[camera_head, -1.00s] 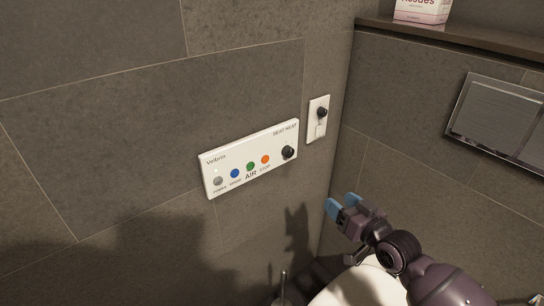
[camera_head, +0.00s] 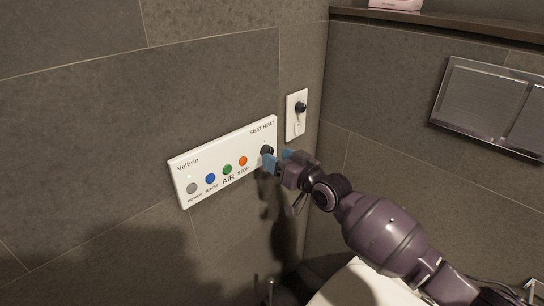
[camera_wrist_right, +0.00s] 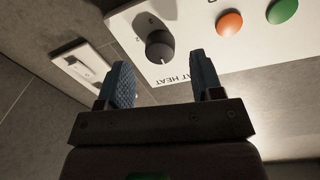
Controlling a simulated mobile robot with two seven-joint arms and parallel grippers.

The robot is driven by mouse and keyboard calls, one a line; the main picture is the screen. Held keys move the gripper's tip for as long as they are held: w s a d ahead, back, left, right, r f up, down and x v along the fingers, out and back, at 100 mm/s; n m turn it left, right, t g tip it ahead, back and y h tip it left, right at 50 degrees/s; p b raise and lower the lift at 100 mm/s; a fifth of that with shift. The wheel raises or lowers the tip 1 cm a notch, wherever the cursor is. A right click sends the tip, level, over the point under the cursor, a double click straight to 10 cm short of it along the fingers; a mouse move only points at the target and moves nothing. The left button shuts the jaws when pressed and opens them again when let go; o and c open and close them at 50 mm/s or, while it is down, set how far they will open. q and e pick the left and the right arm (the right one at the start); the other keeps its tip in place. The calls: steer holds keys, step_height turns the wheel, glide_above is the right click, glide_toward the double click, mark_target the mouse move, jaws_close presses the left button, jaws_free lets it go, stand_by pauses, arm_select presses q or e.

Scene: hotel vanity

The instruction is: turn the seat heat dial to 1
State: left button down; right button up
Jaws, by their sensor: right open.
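The seat heat dial (camera_head: 266,150) is a black knob at the right end of a white control panel (camera_head: 184,166) on the tiled wall, under the words SEAT HEAT. My right gripper (camera_head: 277,160) is open, its blue fingertips close to the dial in the head view. In the right wrist view the dial (camera_wrist_right: 160,46) shows beyond the gap between the open fingers (camera_wrist_right: 160,85), with nothing held. I cannot tell whether a finger touches it. My left gripper is not in view.
Grey, blue, green and orange buttons (camera_head: 227,170) line the panel left of the dial. A metal flush plate (camera_head: 490,105) and part of the white toilet (camera_head: 365,285) are at right.

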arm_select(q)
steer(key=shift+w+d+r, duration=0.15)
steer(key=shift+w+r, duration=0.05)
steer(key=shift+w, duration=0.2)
arm_select(e)
steer(key=x, duration=0.3)
steer(key=shift+c, duration=0.3)
steer(key=c, duration=0.9)
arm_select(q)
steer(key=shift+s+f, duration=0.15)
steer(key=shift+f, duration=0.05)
arm_select(e)
steer(key=shift+o, duration=0.2)
